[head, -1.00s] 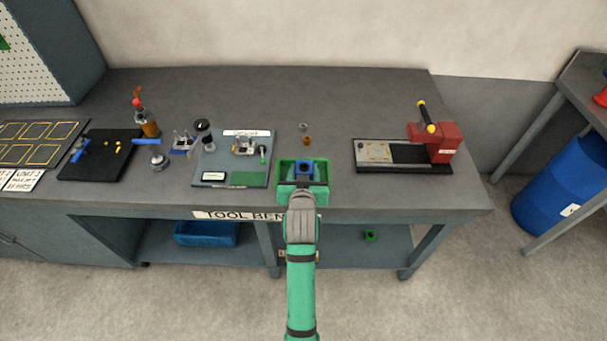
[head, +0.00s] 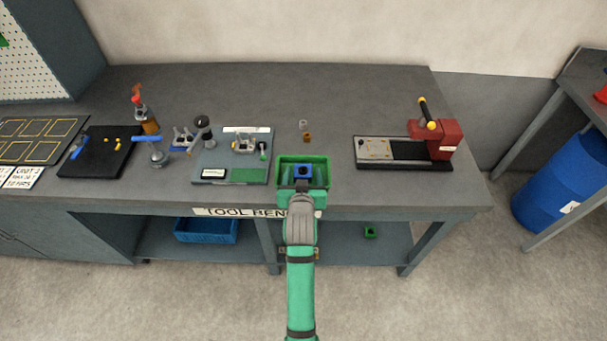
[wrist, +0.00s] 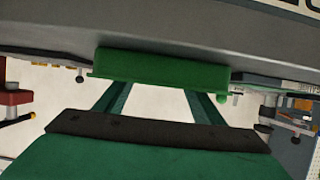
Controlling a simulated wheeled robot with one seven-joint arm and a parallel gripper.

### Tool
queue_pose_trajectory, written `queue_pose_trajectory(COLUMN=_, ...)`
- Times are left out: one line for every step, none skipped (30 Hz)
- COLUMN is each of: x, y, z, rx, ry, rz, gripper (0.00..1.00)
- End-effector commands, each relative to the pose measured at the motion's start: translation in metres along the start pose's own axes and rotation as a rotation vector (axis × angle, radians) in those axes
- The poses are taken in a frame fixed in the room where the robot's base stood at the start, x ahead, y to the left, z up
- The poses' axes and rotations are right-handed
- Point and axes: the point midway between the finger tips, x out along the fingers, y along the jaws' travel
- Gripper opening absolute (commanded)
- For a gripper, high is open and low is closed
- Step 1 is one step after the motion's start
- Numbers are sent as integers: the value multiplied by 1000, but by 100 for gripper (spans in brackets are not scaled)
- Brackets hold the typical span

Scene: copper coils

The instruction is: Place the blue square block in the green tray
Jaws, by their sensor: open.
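The green tray (head: 318,162) sits at the front edge of the bench in the head view. The blue square block (head: 303,179), with a dark centre, shows inside the tray's walls, toward its middle. My gripper (head: 302,187) is at the tray's front side, just in front of the block, and is open. In the wrist view, my gripper (wrist: 158,95) shows its two fingers spread apart, with pale background between them. The tray's green wall (wrist: 160,67) crosses the view beyond the fingers. The block is hidden in the wrist view.
A grey fixture board (head: 207,175) stands left of the tray. A red press on a base (head: 435,140) stands to the right. Small copper and grey pieces (head: 306,137) lie behind the tray. The bench between tray and press is clear. A small green block (head: 370,232) lies on the lower shelf.

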Motion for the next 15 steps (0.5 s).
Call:
queue_pose_trajectory(x=0, y=0, z=0, rx=0, ry=0, rz=0, gripper=62)
queue_pose_trajectory(x=0, y=0, z=-1, rx=0, ry=0, rz=0, gripper=62)
queue_pose_trajectory(x=-1, y=0, z=-2, rx=0, ry=1, rz=0, gripper=62)
queue_pose_trajectory(x=-1, y=0, z=-4, rx=0, ry=1, rz=0, gripper=62)
queue_pose_trajectory(x=-4, y=0, z=-3, rx=0, ry=1, rz=0, gripper=62)
queue_pose_trajectory(x=-8, y=0, z=-3, rx=0, ry=1, rz=0, gripper=62)
queue_pose_trajectory(x=-11, y=0, z=-3, rx=0, ry=1, rz=0, gripper=62)
queue_pose_trajectory(x=-16, y=0, z=-3, rx=0, ry=1, rz=0, gripper=62)
queue_pose_trajectory(x=-22, y=0, z=-2, rx=0, ry=0, rz=0, gripper=62)
queue_pose_trajectory(x=-28, y=0, z=-2, rx=0, ry=1, rz=0, gripper=62)
queue_pose_trajectory(x=-34, y=0, z=-2, rx=0, ry=1, rz=0, gripper=62)
queue_pose_trajectory(x=-42, y=0, z=-2, rx=0, ry=1, rz=0, gripper=62)
queue_pose_trajectory(x=-48, y=0, z=-2, rx=0, ry=1, rz=0, gripper=62)
queue_pose_trajectory(x=-55, y=0, z=-2, rx=0, ry=0, rz=0, gripper=62)
queue_pose_trajectory(x=-63, y=0, z=-2, rx=0, ry=1, rz=0, gripper=62)
